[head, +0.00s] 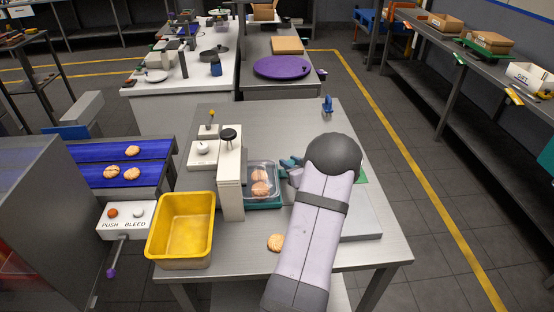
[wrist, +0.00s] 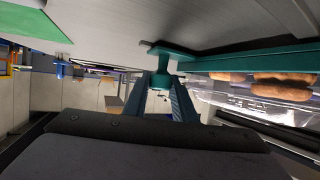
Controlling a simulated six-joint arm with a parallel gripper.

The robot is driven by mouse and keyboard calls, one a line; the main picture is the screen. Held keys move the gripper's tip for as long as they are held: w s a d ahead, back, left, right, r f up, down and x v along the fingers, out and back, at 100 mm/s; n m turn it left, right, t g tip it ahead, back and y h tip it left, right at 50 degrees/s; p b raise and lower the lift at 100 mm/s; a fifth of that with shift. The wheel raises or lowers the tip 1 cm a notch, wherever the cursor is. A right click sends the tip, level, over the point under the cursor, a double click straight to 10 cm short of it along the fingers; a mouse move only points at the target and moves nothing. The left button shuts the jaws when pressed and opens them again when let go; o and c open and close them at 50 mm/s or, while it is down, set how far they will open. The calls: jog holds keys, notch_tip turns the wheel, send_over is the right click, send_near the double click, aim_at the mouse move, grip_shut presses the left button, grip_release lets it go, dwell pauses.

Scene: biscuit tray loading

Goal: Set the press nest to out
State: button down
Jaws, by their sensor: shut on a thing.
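The press nest (head: 264,206) is a teal slide beside the tall cream press (head: 230,177). A clear tray (head: 262,171) with several biscuits (head: 260,189) lies in it. In the wrist view the nest's teal edge (wrist: 245,61) runs to the right, with the biscuits in clear plastic below it. My gripper (head: 289,163) is at the nest's right side, partly hidden by my arm. In the wrist view its fingers (wrist: 161,88) are closed around the nest's teal knob (wrist: 159,64).
A yellow bin (head: 181,257) stands left of the press. A loose biscuit (head: 275,242) lies near the table's front. A grey plate (head: 361,222) is right, partly behind my arm. A PUSH/BLEED box (head: 126,221) and blue belt (head: 91,177) are left. The table's far right is mostly clear.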

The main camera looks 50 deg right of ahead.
jog(key=shift+d, duration=0.1)
jog(key=c, duration=1.7)
grip_release()
jog(key=shift+c, duration=0.2)
jog(key=shift+s, duration=0.1)
jog(key=shift+b+v, duration=0.7)
jog(key=shift+v, duration=3)
